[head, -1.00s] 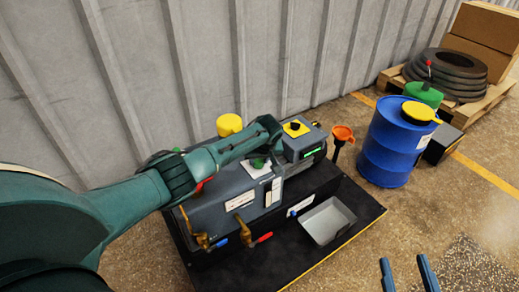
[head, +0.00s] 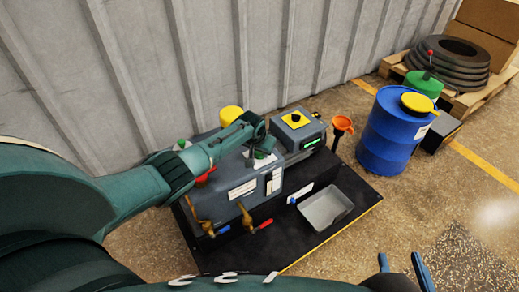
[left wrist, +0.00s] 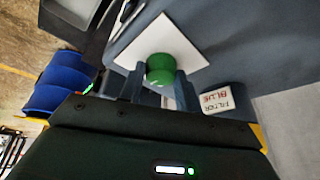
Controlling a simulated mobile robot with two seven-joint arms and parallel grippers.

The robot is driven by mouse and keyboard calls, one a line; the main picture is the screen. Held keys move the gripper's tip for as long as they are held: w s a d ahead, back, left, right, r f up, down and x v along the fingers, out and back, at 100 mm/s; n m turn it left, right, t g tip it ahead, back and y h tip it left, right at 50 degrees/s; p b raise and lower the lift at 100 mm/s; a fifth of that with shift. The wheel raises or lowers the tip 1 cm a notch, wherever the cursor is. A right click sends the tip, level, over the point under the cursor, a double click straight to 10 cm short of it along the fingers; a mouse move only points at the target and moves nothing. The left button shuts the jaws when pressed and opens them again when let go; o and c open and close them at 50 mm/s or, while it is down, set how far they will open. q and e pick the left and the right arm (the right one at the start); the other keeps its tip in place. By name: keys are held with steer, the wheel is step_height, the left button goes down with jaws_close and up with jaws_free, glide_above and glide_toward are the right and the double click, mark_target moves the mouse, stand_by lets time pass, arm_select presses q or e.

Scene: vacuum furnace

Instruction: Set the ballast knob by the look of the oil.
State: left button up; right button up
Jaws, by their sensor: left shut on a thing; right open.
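A grey pump (head: 225,205) stands on a black base plate. A green knob (left wrist: 160,69) sits on a white plate (left wrist: 163,38) on the pump's top. My left gripper (left wrist: 160,88) is shut on the green knob, one finger on each side; in the head view the arm hides most of the knob. A pale upright panel (head: 273,181) is on the pump's front, too small to tell whether it shows oil. My right gripper (head: 402,270) is open and empty at the bottom of the head view, away from the pump.
A grey tray (head: 345,205) lies on the base plate's right part. Brass valves with red and blue handles jut from the pump's front. An orange funnel (head: 342,124) and a blue drum (head: 392,135) stand to the right. A corrugated wall is behind.

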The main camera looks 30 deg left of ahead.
stand_by(0.4)
arm_select(q)
steer(key=o, duration=1)
steer(key=shift+c, duration=0.2)
steer(key=shift+r, duration=0.1)
steer(key=shift+s+r+p, duration=0.1)
steer(key=shift+r+p, duration=0.25)
steer(key=shift+p, duration=0.05)
steer(key=p+v, duration=0.3)
steer(key=v, duration=0.1)
steer(key=shift+r, duration=0.3)
steer(key=p+v, duration=0.4)
steer(key=v, duration=0.3)
steer(key=shift+s+r, duration=0.25)
steer(key=shift+s, duration=0.05)
arm_select(e)
step_height(320, 180, up, 5)
steer(key=s+d+m+g+h, duration=0.1)
steer(key=s+d+m, duration=0.1)
steer(key=shift+d+m+g, duration=0.25)
steer(key=shift+m+g, duration=0.05)
arm_select(q)
steer(key=shift+d, duration=0.1)
